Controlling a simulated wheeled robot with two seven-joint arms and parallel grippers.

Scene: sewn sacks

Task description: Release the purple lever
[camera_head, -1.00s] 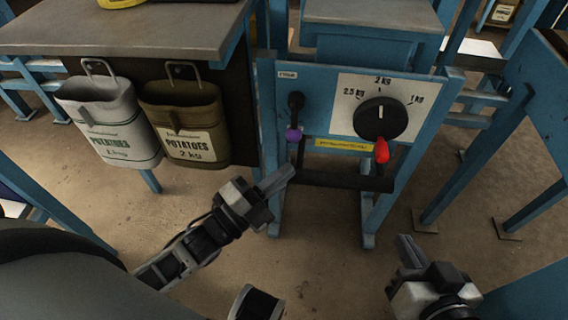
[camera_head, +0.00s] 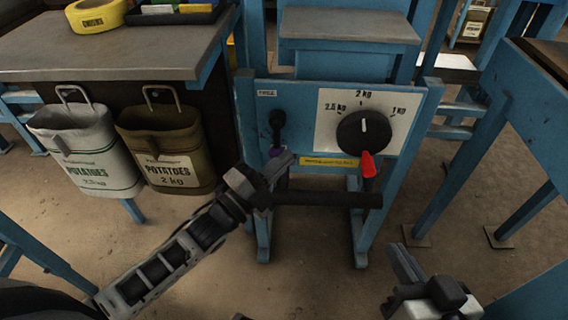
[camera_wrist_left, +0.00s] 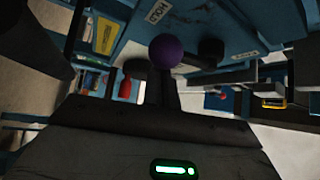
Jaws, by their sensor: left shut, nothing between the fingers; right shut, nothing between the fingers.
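The purple lever (camera_head: 276,152) hangs down from its black pivot at the left of the blue machine panel. Its purple knob is partly hidden behind my left gripper in the head view. My left gripper (camera_head: 284,163) is shut and empty, its fingertips at the knob; I cannot tell whether they touch. In the left wrist view the purple knob (camera_wrist_left: 166,50) stands just beyond the dark fingers, near a label reading HOLD. My right gripper (camera_head: 398,262) is shut and empty, low at the right, well away from the panel.
A black dial (camera_head: 363,133) points to 2 kg, with a red lever (camera_head: 368,165) below it. A black bar (camera_head: 325,198) crosses beneath the panel. A white sack (camera_head: 85,150) and an olive sack (camera_head: 168,147) hang from the grey table (camera_head: 110,55) at left. Open floor lies in front.

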